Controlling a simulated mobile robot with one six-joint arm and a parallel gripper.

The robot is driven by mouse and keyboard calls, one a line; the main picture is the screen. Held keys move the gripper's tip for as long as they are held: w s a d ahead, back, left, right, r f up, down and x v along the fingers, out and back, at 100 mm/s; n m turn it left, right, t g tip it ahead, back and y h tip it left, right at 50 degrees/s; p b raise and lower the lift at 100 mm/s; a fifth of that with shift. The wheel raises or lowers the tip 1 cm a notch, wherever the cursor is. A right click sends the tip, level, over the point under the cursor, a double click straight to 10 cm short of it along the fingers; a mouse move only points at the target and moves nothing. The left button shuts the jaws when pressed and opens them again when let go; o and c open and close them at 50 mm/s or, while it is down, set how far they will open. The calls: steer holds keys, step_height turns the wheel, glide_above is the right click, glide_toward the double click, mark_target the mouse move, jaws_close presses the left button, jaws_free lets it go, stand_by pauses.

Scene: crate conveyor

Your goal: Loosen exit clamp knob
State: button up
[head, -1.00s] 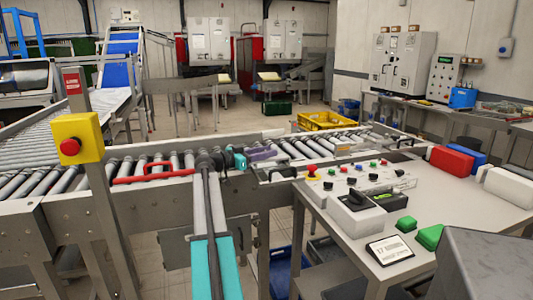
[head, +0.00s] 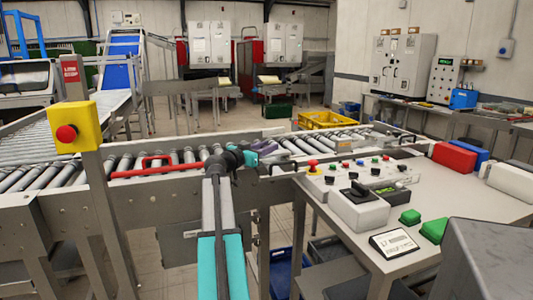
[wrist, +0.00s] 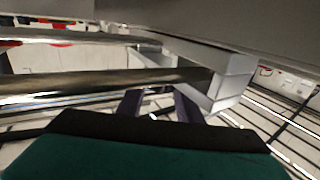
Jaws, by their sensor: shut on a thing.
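My gripper (head: 268,148), with purple fingers, is at the near rail of the roller conveyor (head: 130,189), left of the control desk. In the wrist view, the two purple fingers of my gripper (wrist: 158,104) reach in behind a dark metal bar (wrist: 95,84), beside a pale grey block (wrist: 228,88). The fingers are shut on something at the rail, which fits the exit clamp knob. The knob itself is hidden by the bar and my wrist, so its turn position cannot be told.
A red handle (head: 150,165) lies along the rail left of my gripper. The control desk (head: 465,207) with buttons stands close at the right. A yellow crate (head: 326,120) sits beyond the rollers. A yellow stop-button box (head: 82,127) stands at the left.

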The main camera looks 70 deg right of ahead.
steer(key=n+t, duration=0.1)
steer(key=t, duration=0.1)
steer(key=n+t+h, duration=0.1)
steer(key=shift+s+a+n+t+b, duration=0.1)
steer(key=shift+s+n+t+b, duration=0.05)
steer(key=shift+n+t+b, duration=0.2)
steer(key=shift+r+n+t+p, duration=0.15)
steer(key=shift+n+t+p, duration=0.75)
steer(key=shift+t, duration=0.75)
steer(key=shift+n+t, duration=0.45)
steer(key=shift+t, duration=0.15)
steer(key=o, duration=1)
steer(key=shift+o, duration=0.2)
steer(key=shift+w+f+m+g+b, duration=0.25)
steer(key=shift+m+g+b, duration=0.25)
steer(key=shift+g, duration=0.2)
